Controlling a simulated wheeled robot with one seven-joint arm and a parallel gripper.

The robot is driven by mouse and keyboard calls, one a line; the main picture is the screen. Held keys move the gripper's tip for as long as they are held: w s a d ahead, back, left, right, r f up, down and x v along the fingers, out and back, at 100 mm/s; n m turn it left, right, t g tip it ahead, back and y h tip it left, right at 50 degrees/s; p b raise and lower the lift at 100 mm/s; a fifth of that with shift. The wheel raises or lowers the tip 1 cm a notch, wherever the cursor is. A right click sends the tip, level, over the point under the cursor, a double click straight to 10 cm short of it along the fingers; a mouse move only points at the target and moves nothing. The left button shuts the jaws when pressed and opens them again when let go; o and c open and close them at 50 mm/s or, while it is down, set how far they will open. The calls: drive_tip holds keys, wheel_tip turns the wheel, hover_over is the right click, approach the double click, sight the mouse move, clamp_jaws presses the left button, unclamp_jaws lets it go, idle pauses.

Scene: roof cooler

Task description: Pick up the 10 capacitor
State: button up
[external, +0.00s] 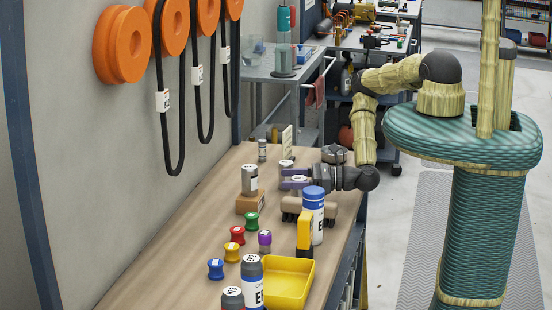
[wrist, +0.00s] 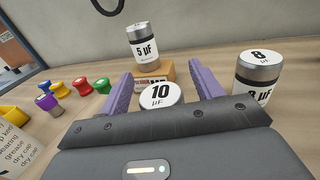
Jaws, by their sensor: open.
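The 10 µF capacitor (wrist: 160,95) shows its round white top between my gripper's two purple fingers in the wrist view. Its lower body is hidden behind the gripper housing. In the external view its pale top (external: 299,179) shows between the fingers. My gripper (wrist: 162,80) is open, with one finger on each side of the capacitor. I cannot tell whether either finger touches it. In the external view my gripper (external: 288,178) reaches over the bench from the right, with its fingers pointing towards the wall.
The 5 µF capacitor (wrist: 144,50) stands on a wooden block (external: 250,204) beyond the fingers. The 8 µF capacitor (wrist: 257,77) stands close on the right. Coloured spools (wrist: 57,87), a blue-capped cartridge (external: 313,216) and a yellow tray (external: 300,262) lie to the left in the wrist view's direction.

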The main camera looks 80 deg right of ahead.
idle(0.4)
drive_tip(key=c, duration=1.1)
drive_tip(key=shift+c, duration=0.2)
drive_tip(key=shift+r, duration=0.1)
wheel_tip(320, 180, up, 10)
drive_tip(key=b, duration=0.2)
drive_tip(key=shift+b, duration=0.4)
